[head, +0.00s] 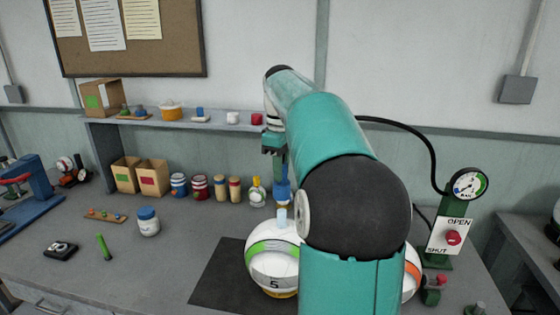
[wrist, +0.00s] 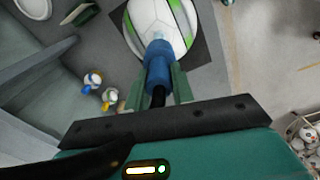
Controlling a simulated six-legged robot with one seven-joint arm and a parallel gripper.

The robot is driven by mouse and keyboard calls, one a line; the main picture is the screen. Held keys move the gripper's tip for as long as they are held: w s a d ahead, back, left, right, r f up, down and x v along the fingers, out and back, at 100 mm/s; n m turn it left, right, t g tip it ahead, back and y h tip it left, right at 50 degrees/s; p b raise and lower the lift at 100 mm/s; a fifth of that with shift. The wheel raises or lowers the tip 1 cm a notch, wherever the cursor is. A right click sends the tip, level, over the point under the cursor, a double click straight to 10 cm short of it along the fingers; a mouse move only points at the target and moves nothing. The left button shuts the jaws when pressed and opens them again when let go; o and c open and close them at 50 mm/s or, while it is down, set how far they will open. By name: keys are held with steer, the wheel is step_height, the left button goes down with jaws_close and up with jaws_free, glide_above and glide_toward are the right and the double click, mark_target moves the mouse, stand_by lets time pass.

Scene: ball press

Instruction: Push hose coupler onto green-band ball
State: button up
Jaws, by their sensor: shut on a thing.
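The green-band ball (head: 272,262), white with a "5" on it, sits on a dark mat (head: 215,280). It also shows in the wrist view (wrist: 150,18). My gripper (head: 281,172) is shut on the blue hose coupler (head: 283,188), pointing down above the ball's top. In the wrist view the coupler (wrist: 158,65) sits between my green fingers, with the black hose behind it. A pale piece (head: 282,216) lies between coupler and ball; I cannot tell whether the coupler is seated on it. An orange-band ball (head: 411,272) is mostly hidden behind my arm.
The black hose (head: 425,140) runs to a green stand with a gauge (head: 469,185) and an OPEN/SHUT panel (head: 447,235) with a red knob. Jars (head: 201,187) and boxes (head: 152,176) line the back. A blue-lidded jar (head: 148,221) stands left of the mat.

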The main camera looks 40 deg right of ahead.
steer(key=shift+f, duration=1.85)
steer(key=shift+f, duration=2.15)
steer(key=o, duration=1.1)
steer(key=shift+r, duration=0.1)
step_height(320, 180, up, 14)
steer(key=shift+f, duration=0.2)
steer(key=shift+a, duration=0.1)
